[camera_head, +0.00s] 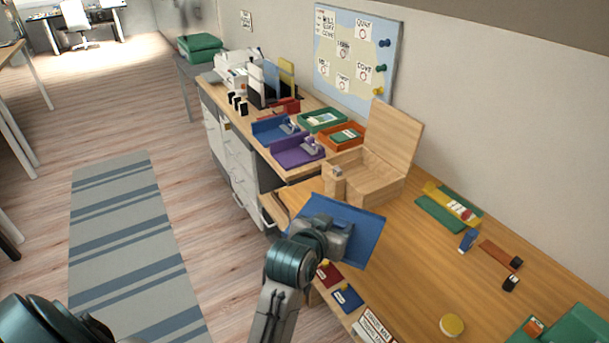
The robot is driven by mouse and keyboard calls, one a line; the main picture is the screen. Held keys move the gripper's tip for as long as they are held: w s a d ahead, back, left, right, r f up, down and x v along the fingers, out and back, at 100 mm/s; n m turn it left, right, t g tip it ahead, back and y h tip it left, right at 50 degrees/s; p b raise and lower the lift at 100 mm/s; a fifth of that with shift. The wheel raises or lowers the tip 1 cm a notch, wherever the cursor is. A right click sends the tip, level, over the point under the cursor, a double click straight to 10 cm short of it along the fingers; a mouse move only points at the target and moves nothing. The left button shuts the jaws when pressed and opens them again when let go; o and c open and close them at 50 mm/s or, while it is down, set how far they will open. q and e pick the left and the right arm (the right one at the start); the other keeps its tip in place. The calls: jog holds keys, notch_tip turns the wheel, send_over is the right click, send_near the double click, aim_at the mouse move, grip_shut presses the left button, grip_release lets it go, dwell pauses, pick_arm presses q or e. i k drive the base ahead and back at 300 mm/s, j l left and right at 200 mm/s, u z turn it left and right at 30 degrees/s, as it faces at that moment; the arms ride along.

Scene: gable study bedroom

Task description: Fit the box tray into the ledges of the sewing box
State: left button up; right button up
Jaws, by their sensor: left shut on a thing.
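The sewing box (372,188) is a light wooden box at the back left of the near desk. Its lid (397,135) stands open toward the wall. My left gripper (328,232) is in front of the box, on the near side. It is shut on a flat blue piece (360,232), which I take to be the box tray. The gripper hides part of that piece and the grip itself. The ledges inside the box are too small to make out. My right gripper is out of view.
Purple (290,154) and blue (268,129) trays stand left of the box. Red (329,274) and blue (347,298) cards lie at the desk's front edge. The middle of the desk (425,270) is clear.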

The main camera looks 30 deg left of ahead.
aim_at(341, 157)
jog(key=u, duration=0.5)
jog(key=i+j+z, duration=0.25)
jog(key=i, duration=0.15)
jog(key=i+j+z, duration=0.3)
